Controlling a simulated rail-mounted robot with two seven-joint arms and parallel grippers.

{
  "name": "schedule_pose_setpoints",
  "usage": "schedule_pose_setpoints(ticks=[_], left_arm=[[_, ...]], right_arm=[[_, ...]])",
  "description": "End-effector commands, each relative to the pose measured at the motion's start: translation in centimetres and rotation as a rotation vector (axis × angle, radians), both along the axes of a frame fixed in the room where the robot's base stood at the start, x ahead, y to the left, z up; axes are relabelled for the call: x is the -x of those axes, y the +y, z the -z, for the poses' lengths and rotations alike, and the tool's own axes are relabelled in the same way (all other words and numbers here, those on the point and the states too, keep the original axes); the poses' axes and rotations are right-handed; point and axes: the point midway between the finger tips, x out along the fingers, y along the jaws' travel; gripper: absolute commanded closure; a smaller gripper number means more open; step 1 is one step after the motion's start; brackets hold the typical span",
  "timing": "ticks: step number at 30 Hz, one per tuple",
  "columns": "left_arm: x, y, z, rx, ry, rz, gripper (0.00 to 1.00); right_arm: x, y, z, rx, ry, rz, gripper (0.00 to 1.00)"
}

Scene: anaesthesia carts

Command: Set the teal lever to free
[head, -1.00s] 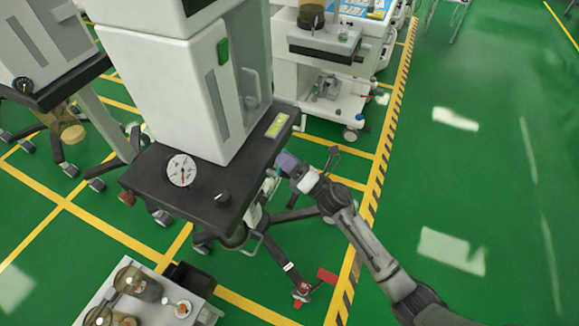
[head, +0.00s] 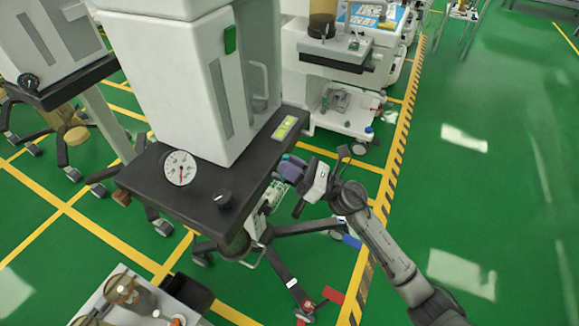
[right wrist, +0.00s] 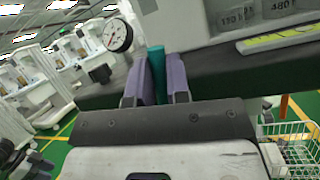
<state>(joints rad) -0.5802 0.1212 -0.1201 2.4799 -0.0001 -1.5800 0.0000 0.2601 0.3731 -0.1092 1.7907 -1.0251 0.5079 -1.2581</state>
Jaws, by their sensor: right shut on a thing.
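The teal lever (right wrist: 157,72) shows in the right wrist view as an upright teal bar between two purple finger pads. My right gripper (right wrist: 158,82) is shut on it, with a pad against each side. In the head view my right gripper (head: 291,168) is at the right side of the cart's dark shelf (head: 180,200), just below its edge. My left gripper is not in view.
A white cabinet (head: 190,95) stands on the shelf, with a round gauge (head: 179,168) and a black knob (head: 223,199) at the front. A wire basket (right wrist: 290,150) hangs below. Red (head: 332,295) and blue (head: 352,241) pedals are near the floor.

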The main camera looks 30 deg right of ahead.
Motion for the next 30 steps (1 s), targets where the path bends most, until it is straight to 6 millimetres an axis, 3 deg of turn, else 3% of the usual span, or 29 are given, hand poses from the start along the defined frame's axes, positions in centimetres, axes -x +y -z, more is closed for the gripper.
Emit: schedule_pose_setpoints(ticks=[14,15,22,30], left_arm=[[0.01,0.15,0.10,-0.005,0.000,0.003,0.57],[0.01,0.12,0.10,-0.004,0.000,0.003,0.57],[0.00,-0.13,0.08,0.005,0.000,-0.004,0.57],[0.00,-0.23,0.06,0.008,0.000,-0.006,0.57]], right_arm=[[0.03,0.05,0.03,0.009,-0.006,0.000,1.00],[0.03,0.05,0.03,0.009,-0.005,0.000,0.80],[0.02,0.05,0.02,0.009,-0.005,0.000,0.58],[0.10,-0.03,0.06,0.007,-0.005,0.000,0.58]])
